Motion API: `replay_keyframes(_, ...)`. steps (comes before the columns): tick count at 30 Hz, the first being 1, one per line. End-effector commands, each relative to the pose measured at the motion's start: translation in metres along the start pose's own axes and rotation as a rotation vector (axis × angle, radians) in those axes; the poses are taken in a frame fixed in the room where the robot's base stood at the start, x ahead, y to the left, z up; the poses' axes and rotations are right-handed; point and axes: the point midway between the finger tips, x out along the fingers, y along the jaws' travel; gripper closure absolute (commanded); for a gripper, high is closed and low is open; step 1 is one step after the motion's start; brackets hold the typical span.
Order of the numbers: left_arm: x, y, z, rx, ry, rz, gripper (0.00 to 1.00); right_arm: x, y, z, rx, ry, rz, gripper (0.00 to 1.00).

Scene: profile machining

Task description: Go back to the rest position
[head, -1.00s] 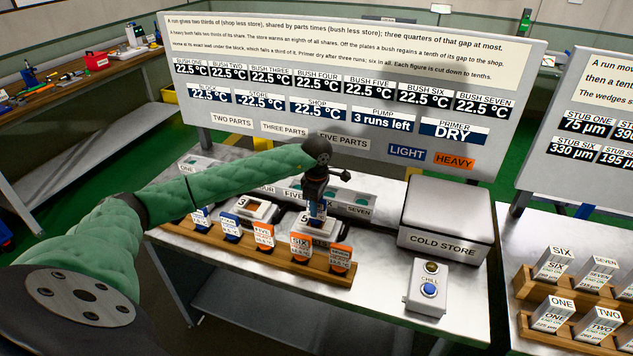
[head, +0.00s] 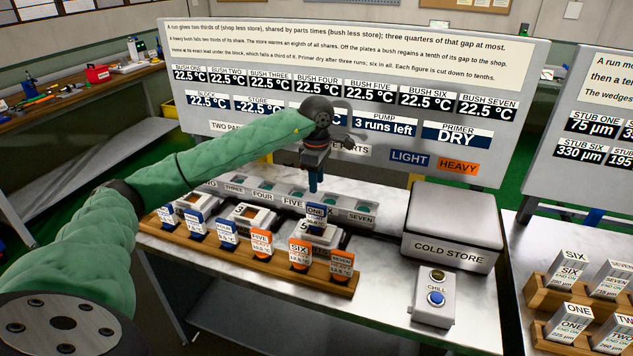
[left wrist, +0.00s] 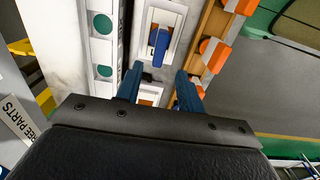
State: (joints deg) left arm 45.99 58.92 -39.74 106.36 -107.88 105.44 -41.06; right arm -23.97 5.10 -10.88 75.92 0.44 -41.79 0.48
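My left gripper (head: 315,186) hangs fingers-down above the plate marked 5 (head: 318,235), clear of it. In the left wrist view its two blue fingers (left wrist: 158,76) are apart with nothing between them. A blue-labelled bush ONE (head: 316,212) stands upright on that plate, below the fingers. A blue bush also shows in a white-framed plate in the left wrist view (left wrist: 159,42). My right gripper is not in view.
A wooden rack (head: 260,262) along the bench front holds several blue and orange bushes. The cold store (head: 450,225) and chill button box (head: 434,296) stand to the right. A sign board (head: 350,90) rises behind my left arm.

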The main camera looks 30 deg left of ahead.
Motion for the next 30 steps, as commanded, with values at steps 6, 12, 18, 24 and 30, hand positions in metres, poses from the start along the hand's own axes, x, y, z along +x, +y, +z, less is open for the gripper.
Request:
replay_keyframes(6, -0.005, 0.0, 0.0, 0.0, 0.0, 0.0, 0.62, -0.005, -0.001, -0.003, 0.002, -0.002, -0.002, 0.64)
replay_keyframes(12, -0.005, 0.0, 0.0, 0.001, 0.0, 0.0, 0.62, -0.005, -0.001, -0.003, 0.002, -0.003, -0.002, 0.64)
replay_keyframes(18, -0.005, 0.0, 0.0, 0.001, 0.0, 0.0, 0.62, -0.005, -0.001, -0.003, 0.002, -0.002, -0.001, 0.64)
replay_keyframes(24, 0.006, -0.005, 0.02, 0.013, -0.061, -0.003, 0.62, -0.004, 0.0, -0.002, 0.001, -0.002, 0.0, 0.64)
replay_keyframes(30, 0.038, -0.034, 0.113, 0.034, -0.374, -0.03, 0.62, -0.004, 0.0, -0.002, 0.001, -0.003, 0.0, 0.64)
